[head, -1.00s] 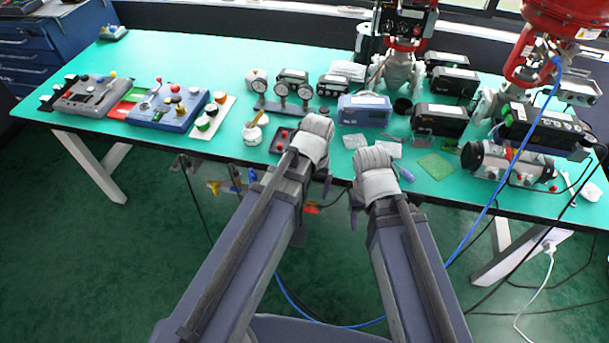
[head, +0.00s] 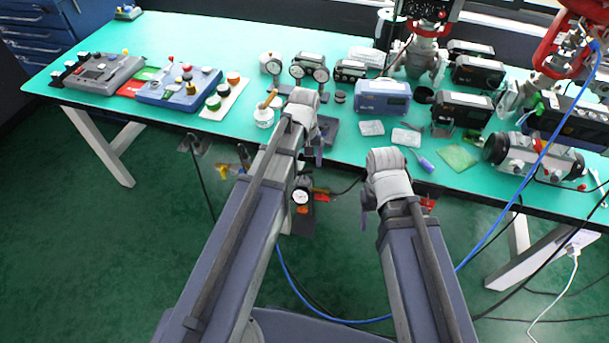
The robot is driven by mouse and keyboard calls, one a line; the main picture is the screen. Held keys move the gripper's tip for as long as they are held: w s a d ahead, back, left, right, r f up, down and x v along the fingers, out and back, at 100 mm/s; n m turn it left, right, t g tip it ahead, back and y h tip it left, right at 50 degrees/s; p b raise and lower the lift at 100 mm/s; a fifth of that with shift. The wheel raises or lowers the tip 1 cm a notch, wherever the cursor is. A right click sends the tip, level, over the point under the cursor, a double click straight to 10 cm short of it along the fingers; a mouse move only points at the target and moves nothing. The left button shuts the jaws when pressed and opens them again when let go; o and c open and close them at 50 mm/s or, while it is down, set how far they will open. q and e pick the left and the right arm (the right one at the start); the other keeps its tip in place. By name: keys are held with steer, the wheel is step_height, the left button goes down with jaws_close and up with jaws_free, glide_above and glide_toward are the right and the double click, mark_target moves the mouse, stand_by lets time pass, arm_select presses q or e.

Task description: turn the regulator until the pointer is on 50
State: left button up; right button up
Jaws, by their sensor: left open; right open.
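A small unit with a round white gauge (head: 300,197) hangs below the table's front edge, between my two arms; it looks like the regulator. Its dial is too small to read the pointer. An orange-red part shows just under the dial. My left gripper (head: 318,152) is open and points down at the table's front edge, above the gauge and a little right of it. My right gripper (head: 366,206) is open, to the right of the gauge and apart from it. My arm links hide part of the space around the regulator.
The green table (head: 245,60) carries control boxes (head: 180,87) at left, a stand of gauges (head: 309,70) and a grey-blue meter (head: 382,97). A blue hose (head: 530,165) crosses at right. A red-handled part (head: 428,204) sits under the edge.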

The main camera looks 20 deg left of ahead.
mark_target(305, 170)
arm_select(q)
step_height(305, 170, down, 4)
steer(key=b, duration=0.3)
steer(key=shift+f, duration=0.1)
steer(key=shift+c, duration=0.3)
